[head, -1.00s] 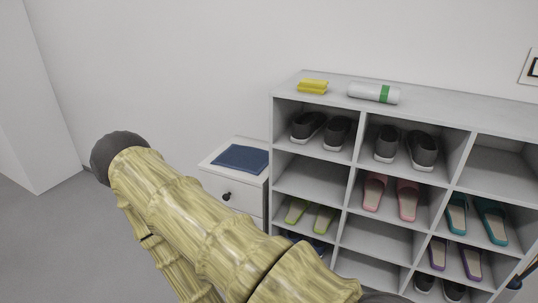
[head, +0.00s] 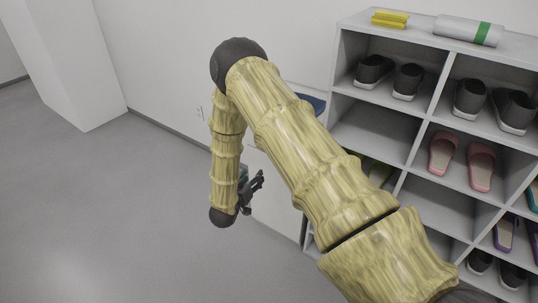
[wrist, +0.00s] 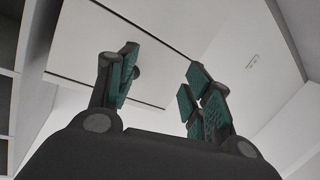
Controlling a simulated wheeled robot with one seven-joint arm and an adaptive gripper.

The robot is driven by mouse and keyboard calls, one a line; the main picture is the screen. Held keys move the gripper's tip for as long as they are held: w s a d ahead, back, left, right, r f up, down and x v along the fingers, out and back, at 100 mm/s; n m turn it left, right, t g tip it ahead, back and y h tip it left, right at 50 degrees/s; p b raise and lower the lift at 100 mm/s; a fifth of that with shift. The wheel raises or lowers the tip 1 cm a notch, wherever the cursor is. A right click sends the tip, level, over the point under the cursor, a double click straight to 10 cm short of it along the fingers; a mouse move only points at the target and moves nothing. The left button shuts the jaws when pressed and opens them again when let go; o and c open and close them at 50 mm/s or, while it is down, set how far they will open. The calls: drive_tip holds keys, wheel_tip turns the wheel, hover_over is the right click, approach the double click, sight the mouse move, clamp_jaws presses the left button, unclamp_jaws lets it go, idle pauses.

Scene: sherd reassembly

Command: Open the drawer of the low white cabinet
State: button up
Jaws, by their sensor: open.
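The low white cabinet (head: 272,200) is mostly hidden behind my arm in the head view. Part of its pale front shows beside my gripper, and a folded blue cloth (head: 314,102) shows at its top. My gripper (head: 254,190) is low in front of the cabinet. In the wrist view my gripper (wrist: 160,88) is open, its green-padded fingers apart. A white panel with dark seams, apparently the drawer front (wrist: 85,45), lies beyond them. A small dark rounded shape, perhaps the drawer knob (wrist: 137,72), shows just beside the left finger; I cannot tell if they touch.
A grey shoe rack (head: 376,60) with shoes and slippers stands right of the cabinet. A yellow item (head: 390,19) and a white roll with a green band (head: 468,30) lie on top. The floor (head: 120,220) at left is clear.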

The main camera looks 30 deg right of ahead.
drive_tip(key=w+d+r+m+g+h, duration=0.1)
drive_tip(key=w+d+r+h, duration=0.1)
drive_tip(key=d, duration=0.4)
drive_tip(key=w+d+r+m+g+h, duration=0.1)
drive_tip(key=w+d+r+m, duration=0.1)
drive_tip(key=w+d, duration=0.3)
drive_tip(key=shift+d+r+h+b, duration=0.4)
drive_tip(key=shift+d+r, duration=0.3)
drive_tip(key=shift+d, duration=0.2)
drive_tip(key=shift+a, duration=0.1)
clamp_jaws()
